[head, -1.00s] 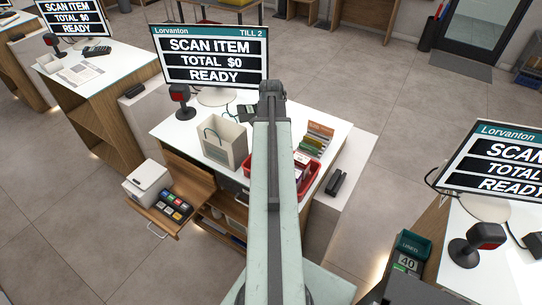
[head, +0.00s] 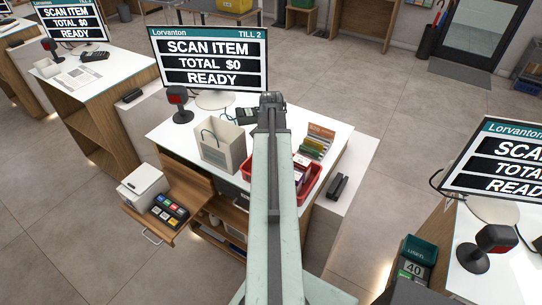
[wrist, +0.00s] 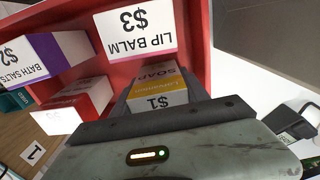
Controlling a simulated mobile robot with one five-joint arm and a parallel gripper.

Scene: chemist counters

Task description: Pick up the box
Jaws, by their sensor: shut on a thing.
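A small soap box (wrist: 158,98) with a yellow band and a $1 label sits between the dark jaws of my gripper (wrist: 158,84) in the wrist view. The jaws are shut on it. It is at the red basket (wrist: 196,42), close beside the white lip balm box (wrist: 137,30) marked $3. I cannot tell whether the soap box touches the basket floor. In the head view the red basket (head: 317,181) stands at the right of the Till 2 counter; my arm hides part of it and my gripper.
A bath salts box (wrist: 42,55) and a red-and-white box (wrist: 75,103) are also in the basket. A paper bag (head: 222,148) and a monitor (head: 209,59) stand left of my arm. A card rack (head: 318,140) is behind the basket. An open cash drawer (head: 165,215) sticks out at left.

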